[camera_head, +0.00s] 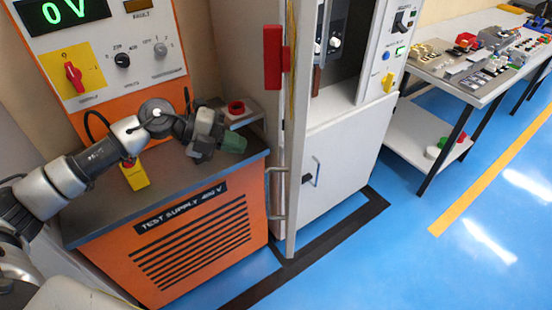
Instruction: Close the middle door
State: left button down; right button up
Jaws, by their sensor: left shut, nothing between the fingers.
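A tall grey door panel (297,130) stands swung open, seen nearly edge-on, in front of the cabinet in the middle of the view. A red part (272,57) is fixed near its top and a metal bar handle (279,207) sits lower on its left side. I take this to be the middle door. My left gripper (233,144), with greenish fingertips, is shut and empty above the orange test supply's top, left of the door and apart from it. My right gripper is not in view.
The orange test supply (190,250) stands left of the door. A white lower cabinet panel (345,160) with a handle lies behind it. A workbench (480,75) with parts stands at the right. The blue floor (400,260) in front is clear.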

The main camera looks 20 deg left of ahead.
aim_at(276, 169)
pick_arm(q)
jog(key=s+a+r+m+g+y, duration=0.1)
jog(key=s+r+m+y, duration=0.1)
jog(key=s+r+y, duration=0.15)
jog(key=p+x, duration=0.2)
jog(key=x, duration=0.2)
jog(key=d+r+p+x, duration=0.1)
jog(key=p+x, duration=0.1)
jog(key=x, duration=0.2)
jog(key=s+d+p+x, duration=0.1)
jog(key=x, duration=0.3)
jog(key=shift+d+r+p, duration=0.15)
jog(key=shift+r+p, duration=0.15)
jog(key=shift+p, duration=0.1)
